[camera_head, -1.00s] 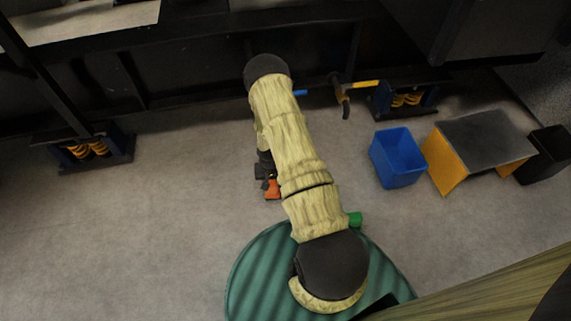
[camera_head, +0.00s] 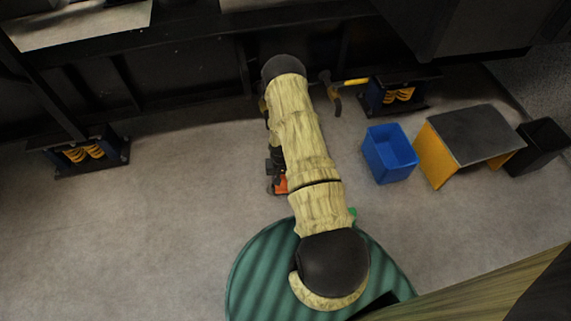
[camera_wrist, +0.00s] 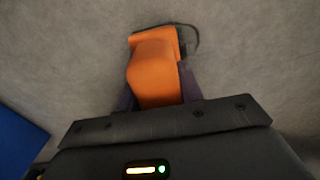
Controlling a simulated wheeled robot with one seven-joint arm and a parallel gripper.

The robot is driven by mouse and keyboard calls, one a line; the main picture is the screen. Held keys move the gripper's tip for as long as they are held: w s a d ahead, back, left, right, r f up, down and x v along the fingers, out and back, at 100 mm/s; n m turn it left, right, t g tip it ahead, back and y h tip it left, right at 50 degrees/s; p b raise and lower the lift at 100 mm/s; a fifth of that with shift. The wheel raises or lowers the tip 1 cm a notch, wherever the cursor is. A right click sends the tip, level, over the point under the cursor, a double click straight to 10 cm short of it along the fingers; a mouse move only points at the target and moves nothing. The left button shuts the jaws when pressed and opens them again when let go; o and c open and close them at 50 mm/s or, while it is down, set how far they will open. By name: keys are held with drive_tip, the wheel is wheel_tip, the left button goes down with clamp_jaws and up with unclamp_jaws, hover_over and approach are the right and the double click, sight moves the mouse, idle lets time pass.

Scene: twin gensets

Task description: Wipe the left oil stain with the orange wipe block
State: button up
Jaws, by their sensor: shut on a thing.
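The orange wipe block (camera_wrist: 154,72) is held between the fingers of my gripper (camera_wrist: 158,98) in the wrist view, with grey floor beyond it. A dark edge and a thin dark strand show at the block's far side. In the head view only a small part of the block (camera_head: 281,185) shows to the left of my arm, beside my gripper (camera_head: 274,178). My gripper is shut on the block. Whether the block touches the floor I cannot tell. I make out no oil stain in either view; my arm hides part of the floor.
A blue bin (camera_head: 390,154) stands to the right, next to a grey-topped orange stand (camera_head: 474,134) and a black bin (camera_head: 543,146). A hammer (camera_head: 336,92) is near the dark genset frame. Spring mounts (camera_head: 82,153) stand along it. Floor at left is clear.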

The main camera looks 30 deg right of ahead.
drive_tip(key=shift+d+r, duration=0.2)
drive_tip(key=shift+d, duration=0.15)
wheel_tip(320, 180, up, 8)
drive_tip(key=p, duration=0.6)
drive_tip(key=shift+a+f+p, duration=0.1)
drive_tip(key=shift+f+p, duration=0.1)
drive_tip(key=shift+p, duration=0.1)
drive_tip(key=w+a+r+n+p, duration=0.1)
drive_tip(key=a+r+p, duration=0.3)
drive_tip(key=r, duration=0.8)
drive_tip(key=w+a+r+n+p, duration=0.1)
drive_tip(key=a+r+p, duration=0.3)
drive_tip(key=r, duration=0.8)
drive_tip(key=w+a+r+n+p, duration=0.2)
drive_tip(key=a+r+p, duration=0.2)
drive_tip(key=r, duration=0.9)
drive_tip(key=shift+a+n, duration=0.35)
drive_tip(key=shift+n, duration=0.05)
drive_tip(key=shift+s, duration=0.1)
